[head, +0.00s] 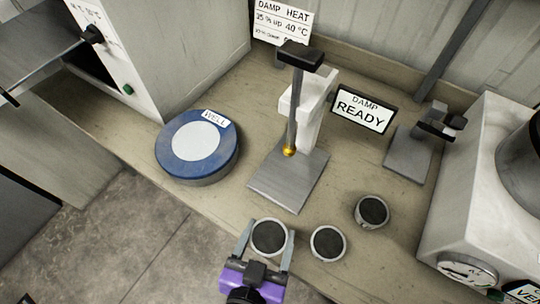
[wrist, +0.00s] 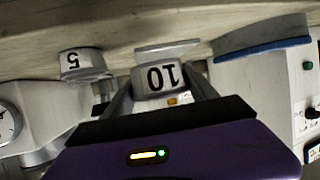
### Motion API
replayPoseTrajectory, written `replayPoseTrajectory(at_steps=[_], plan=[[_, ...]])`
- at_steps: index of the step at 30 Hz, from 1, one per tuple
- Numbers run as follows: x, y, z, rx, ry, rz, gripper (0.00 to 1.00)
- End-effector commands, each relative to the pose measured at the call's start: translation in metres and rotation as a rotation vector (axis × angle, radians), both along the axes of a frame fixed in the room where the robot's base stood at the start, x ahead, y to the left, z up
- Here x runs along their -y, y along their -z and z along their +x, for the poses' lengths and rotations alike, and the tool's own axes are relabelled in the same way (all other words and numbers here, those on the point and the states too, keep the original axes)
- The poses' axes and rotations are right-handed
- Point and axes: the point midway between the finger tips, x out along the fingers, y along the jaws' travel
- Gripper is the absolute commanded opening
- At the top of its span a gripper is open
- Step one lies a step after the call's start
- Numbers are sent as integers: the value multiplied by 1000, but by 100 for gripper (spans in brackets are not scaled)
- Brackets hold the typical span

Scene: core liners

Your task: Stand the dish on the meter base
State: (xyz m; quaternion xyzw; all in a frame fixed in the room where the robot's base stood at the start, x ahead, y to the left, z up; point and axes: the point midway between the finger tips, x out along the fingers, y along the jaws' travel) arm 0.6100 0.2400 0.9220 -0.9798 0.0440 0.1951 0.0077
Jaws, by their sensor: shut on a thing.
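My gripper (head: 266,240) is shut on a round dish (head: 268,238) with a dark top and pale rim, near the counter's front edge. In the wrist view this dish (wrist: 158,79) bears an upside-down "10" and sits between the fingers. I cannot tell whether it touches the counter. The likely meter base (head: 289,184), a grey square plate with an upright post and brass ball, lies behind the gripper, apart from the dish. Its plate is bare in front of the post. A "DAMP READY" display (head: 362,110) stands beside it.
Two similar dishes (head: 328,243) (head: 372,211) stand to the right; one is marked "5" in the wrist view (wrist: 83,63). A blue "WELL" disc (head: 197,147) is at left. A small grey stand (head: 407,154) and a white machine (head: 470,215) are at right.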

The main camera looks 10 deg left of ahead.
Motion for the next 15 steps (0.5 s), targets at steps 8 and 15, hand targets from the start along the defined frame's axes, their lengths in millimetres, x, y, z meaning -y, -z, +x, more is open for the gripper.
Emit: replayPoseTrajectory(at_steps=[8,15], plan=[[3,-1,30,3,1,2,20],[8,-2,89,2,1,3,20]])
